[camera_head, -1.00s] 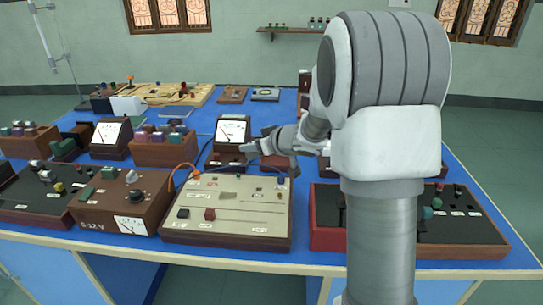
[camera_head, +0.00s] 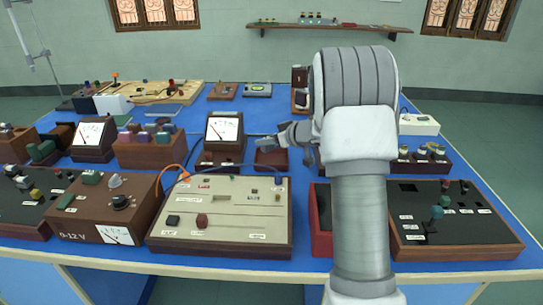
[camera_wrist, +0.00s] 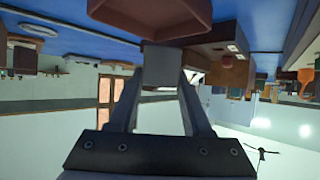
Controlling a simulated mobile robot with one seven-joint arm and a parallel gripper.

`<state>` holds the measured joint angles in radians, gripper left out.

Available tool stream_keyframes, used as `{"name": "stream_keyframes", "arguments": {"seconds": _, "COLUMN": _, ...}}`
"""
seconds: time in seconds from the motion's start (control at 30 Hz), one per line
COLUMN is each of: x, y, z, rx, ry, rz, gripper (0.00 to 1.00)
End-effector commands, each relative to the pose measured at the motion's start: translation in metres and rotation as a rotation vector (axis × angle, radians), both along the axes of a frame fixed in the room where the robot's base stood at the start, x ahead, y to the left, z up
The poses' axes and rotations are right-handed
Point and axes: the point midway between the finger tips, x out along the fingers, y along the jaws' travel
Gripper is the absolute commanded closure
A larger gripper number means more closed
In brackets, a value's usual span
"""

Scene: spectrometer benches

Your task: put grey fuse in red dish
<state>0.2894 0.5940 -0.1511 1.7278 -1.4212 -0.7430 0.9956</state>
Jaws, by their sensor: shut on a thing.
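My gripper (camera_wrist: 162,70) is shut on a small grey block, the grey fuse (camera_wrist: 162,56), which shows between the fingertips in the wrist view. In the head view my gripper (camera_head: 272,143) is at mid-table, pointing left, and the fuse is too small to tell from the fingers. The red dish (camera_head: 272,160) is a dark red square dish just below and in front of the fingertips there. In the wrist view the dish (camera_wrist: 150,28) is large at the top, very close to the fuse; whether they touch cannot be told.
A meter (camera_head: 223,130) stands left of the dish. A cream panel box (camera_head: 220,222) with an orange and a blue wire is in front. A dark red box (camera_head: 321,225) and a black switch box (camera_head: 440,225) stand to the right. Bare blue tabletop (camera_head: 245,104) lies behind.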

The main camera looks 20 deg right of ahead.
Motion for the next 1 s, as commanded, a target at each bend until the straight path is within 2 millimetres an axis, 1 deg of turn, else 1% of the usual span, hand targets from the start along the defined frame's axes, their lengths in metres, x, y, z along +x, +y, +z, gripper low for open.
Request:
{"name": "stream_keyframes", "arguments": {"seconds": 0.03, "x": 0.004, "y": -0.006, "z": -0.006, "rx": 0.001, "ry": -0.001, "rz": -0.001, "gripper": 1.0}}
{"name": "stream_keyframes", "arguments": {"seconds": 0.1, "x": 0.006, "y": -0.011, "z": -0.008, "rx": 0.002, "ry": -0.001, "rz": 0.0, "gripper": 1.0}}
{"name": "stream_keyframes", "arguments": {"seconds": 0.27, "x": 0.008, "y": -0.014, "z": -0.016, "rx": 0.002, "ry": 0.0, "rz": 0.001, "gripper": 1.0}}
{"name": "stream_keyframes", "arguments": {"seconds": 0.5, "x": 0.008, "y": -0.013, "z": -0.049, "rx": 0.002, "ry": 0.001, "rz": 0.001, "gripper": 1.0}}
{"name": "stream_keyframes", "arguments": {"seconds": 0.77, "x": 0.008, "y": -0.013, "z": -0.048, "rx": 0.001, "ry": -0.002, "rz": 0.001, "gripper": 1.0}}
{"name": "stream_keyframes", "arguments": {"seconds": 0.9, "x": 0.008, "y": -0.013, "z": -0.052, "rx": 0.002, "ry": 0.0, "rz": 0.0, "gripper": 1.0}}
{"name": "stream_keyframes", "arguments": {"seconds": 0.93, "x": 0.008, "y": -0.013, "z": -0.052, "rx": 0.001, "ry": -0.001, "rz": 0.001, "gripper": 0.47}}
{"name": "stream_keyframes", "arguments": {"seconds": 1.0, "x": 0.008, "y": -0.013, "z": -0.051, "rx": 0.001, "ry": -0.001, "rz": 0.001, "gripper": 0.38}}
